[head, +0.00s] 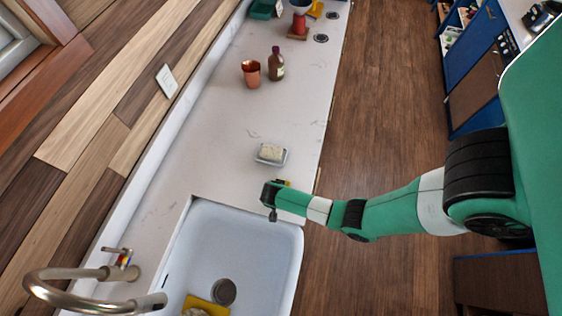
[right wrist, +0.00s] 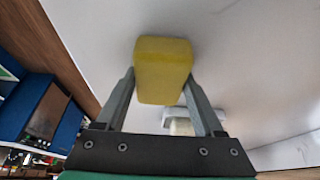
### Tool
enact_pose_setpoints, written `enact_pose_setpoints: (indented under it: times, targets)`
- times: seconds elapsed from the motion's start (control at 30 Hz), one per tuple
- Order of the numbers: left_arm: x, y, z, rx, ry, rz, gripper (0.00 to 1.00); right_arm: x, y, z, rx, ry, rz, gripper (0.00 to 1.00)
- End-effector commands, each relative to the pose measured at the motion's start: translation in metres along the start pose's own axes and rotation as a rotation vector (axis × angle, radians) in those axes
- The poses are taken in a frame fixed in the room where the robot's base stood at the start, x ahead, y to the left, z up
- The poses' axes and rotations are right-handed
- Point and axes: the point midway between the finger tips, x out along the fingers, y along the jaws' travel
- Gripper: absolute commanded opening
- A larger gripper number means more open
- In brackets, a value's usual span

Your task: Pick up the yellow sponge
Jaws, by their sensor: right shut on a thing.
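The yellow sponge (right wrist: 162,68) is a rounded block between the two fingers of my right gripper, which is shut on it. In the head view my right gripper (head: 270,197) is over the counter by the sink's upper right corner, and only a small yellow bit of the sponge (head: 284,182) shows behind it. I cannot tell whether the sponge touches the counter. My left gripper is not in view.
A dish with a pale bar (head: 271,153) lies just beyond my right gripper. The sink (head: 245,238) holds a yellow item (head: 203,304). A copper cup (head: 251,73) and brown bottle (head: 276,64) stand farther back. The counter between is clear.

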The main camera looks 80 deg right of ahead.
Motion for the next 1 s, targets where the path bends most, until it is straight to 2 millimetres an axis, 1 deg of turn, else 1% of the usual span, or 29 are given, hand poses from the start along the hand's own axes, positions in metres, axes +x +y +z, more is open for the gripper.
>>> enact_pose_setpoints:
  times: [0.03, 0.1, 0.17, 0.2, 0.57, 0.6, 0.67, 0.73, 0.77, 0.9, 0.97, 1.0]
  targets:
    - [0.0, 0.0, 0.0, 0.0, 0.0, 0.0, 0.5, 0.0, 0.0, 0.0, 0.0, 0.0, 0.0, 0.38]
    - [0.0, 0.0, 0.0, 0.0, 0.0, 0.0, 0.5, 0.0, 0.0, 0.0, 0.0, 0.0, 0.0, 0.26]
    - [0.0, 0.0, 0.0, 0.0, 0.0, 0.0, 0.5, 0.0, 0.0, 0.0, 0.0, 0.0, 0.0, 0.17]
    - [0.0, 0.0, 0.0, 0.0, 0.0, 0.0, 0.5, 0.0, 0.0, 0.0, 0.0, 0.0, 0.0, 0.08]
    - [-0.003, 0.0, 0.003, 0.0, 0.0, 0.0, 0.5, -0.003, 0.0, -0.001, 0.0, 0.0, -0.002, 0.08]
    - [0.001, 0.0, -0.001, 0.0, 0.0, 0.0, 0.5, -0.012, -0.001, -0.005, 0.0, 0.0, -0.002, 0.08]
    - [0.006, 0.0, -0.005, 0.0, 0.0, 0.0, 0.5, -0.022, -0.001, -0.009, 0.001, 0.001, -0.003, 0.08]
    - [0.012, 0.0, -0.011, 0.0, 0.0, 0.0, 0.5, -0.04, -0.001, -0.017, 0.002, 0.001, -0.004, 0.08]
    - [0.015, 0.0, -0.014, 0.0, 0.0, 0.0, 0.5, -0.048, 0.005, -0.016, -0.002, 0.001, -0.003, 0.08]
    - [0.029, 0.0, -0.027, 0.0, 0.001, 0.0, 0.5, -0.09, 0.034, -0.014, -0.004, 0.0, -0.003, 0.08]
    - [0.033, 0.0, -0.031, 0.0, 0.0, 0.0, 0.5, -0.108, 0.045, -0.013, -0.005, 0.0, -0.004, 0.08]
    - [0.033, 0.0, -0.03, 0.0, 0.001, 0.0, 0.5, -0.112, 0.057, -0.006, -0.008, 0.0, -0.001, 0.08]
